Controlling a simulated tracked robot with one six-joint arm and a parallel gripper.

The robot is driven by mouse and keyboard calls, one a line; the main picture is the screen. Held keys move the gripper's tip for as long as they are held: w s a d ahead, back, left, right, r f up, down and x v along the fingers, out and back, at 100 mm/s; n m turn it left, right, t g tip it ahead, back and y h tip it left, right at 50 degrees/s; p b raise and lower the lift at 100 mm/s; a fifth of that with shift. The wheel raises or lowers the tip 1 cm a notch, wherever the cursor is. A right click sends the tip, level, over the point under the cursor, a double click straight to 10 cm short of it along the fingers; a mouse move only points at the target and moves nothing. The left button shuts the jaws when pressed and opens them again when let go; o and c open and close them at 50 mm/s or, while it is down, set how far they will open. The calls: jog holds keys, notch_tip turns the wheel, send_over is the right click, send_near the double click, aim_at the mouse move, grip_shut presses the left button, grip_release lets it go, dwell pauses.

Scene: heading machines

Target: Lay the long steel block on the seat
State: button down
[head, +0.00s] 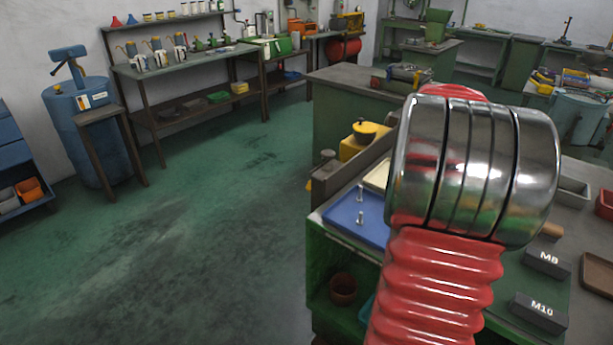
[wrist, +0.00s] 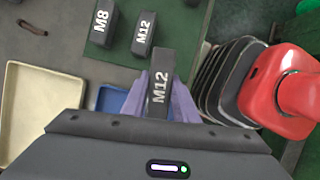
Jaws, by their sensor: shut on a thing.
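In the wrist view, my gripper (wrist: 163,97) has its pale purple fingers on either side of a dark steel block (wrist: 159,72) marked M12. It is shut on this block and its far end sticks out past the fingers. Two other dark blocks, one marked M8 (wrist: 101,22) and one seemingly M12 (wrist: 143,34), lie on a green mat (wrist: 185,40) beyond it. In the head view, a block marked M8 (head: 545,262) and one marked M10 (head: 538,312) lie on the bench. My gripper is hidden there behind my arm. I cannot make out the seat for certain.
A blue tray (head: 350,222) with small metal pieces sits at the bench edge. The floor at left is clear.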

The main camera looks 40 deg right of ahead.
jog(key=w+a+f, duration=0.1)
jog(key=w+a, duration=0.1)
jog(key=w, duration=0.3)
jog(key=w+a+f+n, duration=0.1)
jog(key=w+a, duration=0.2)
jog(key=w, duration=0.2)
jog(key=w+a+f+n, duration=0.1)
jog(key=w+a, duration=0.2)
jog(key=w, duration=0.2)
jog(key=shift+f+h, duration=0.15)
jog(key=shift+h, duration=0.15)
jog(key=w+a+f+n, duration=0.2)
jog(key=w+a+f, duration=0.1)
jog(key=w+a, duration=0.7)
jog(key=w+a+f+n, duration=0.1)
jog(key=w+a+f, duration=0.1)
jog(key=a, duration=0.7)
jog(key=w+a+f+n+t+h, duration=0.1)
jog(key=w+a+f, duration=0.1)
jog(key=a, duration=0.7)
jog(key=w+a+f, duration=0.2)
jog(key=w+a, duration=0.2)
jog(key=a, duration=0.5)
jog(key=shift+w+a+n+t, duration=0.25)
jog(key=shift+a+n+t, duration=0.05)
jog(key=shift+n, duration=0.1)
jog(key=shift+a+f+h, duration=0.1)
jog(key=shift+h, duration=0.2)
